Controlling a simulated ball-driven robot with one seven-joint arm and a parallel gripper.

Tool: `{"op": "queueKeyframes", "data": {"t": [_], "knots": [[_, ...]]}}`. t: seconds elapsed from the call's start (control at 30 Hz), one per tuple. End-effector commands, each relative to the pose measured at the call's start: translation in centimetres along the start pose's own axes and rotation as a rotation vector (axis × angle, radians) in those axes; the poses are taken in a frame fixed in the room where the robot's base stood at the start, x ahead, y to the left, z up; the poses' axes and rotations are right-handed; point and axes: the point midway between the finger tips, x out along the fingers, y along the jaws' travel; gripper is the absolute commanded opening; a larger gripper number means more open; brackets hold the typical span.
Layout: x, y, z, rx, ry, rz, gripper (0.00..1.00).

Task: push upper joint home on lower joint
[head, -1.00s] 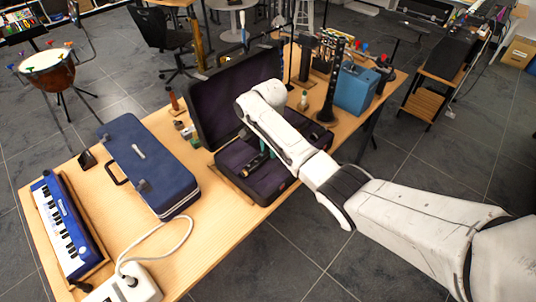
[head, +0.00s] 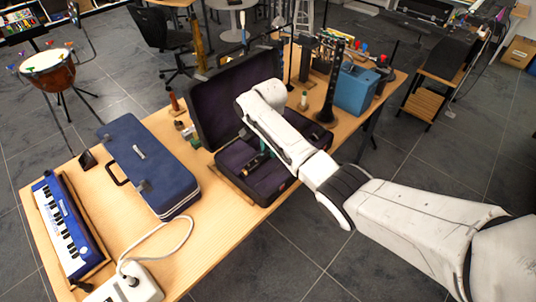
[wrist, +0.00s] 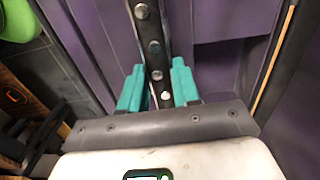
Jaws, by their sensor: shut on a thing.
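My gripper (wrist: 158,92) has teal fingers, which show on both sides of a black joint with silver round keys (wrist: 148,38) in the wrist view. The gripper is shut on this joint, which runs up out of the frame. In the head view my arm hides most of the gripper and of the held joint. A short dark piece (head: 255,161) shows beside the gripper, over the open case's purple lining. I cannot tell which joint this piece belongs to, nor whether the two joints meet.
The open black case (head: 236,85) lies below my gripper, lid raised behind. A closed blue case (head: 145,165) and a blue keyboard (head: 60,220) lie to the left. A black woodwind (head: 331,88) stands upright at right beside a blue box (head: 356,89). Small bottles stand near the lid.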

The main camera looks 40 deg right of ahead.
Motion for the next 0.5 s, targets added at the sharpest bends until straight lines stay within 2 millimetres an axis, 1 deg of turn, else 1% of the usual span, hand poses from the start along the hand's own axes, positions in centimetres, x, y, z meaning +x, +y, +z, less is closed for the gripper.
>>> {"op": "queueKeyframes", "data": {"t": [0.5], "knots": [[-0.55,-0.03,0.03,-0.001,0.0,0.0,0.0]]}}
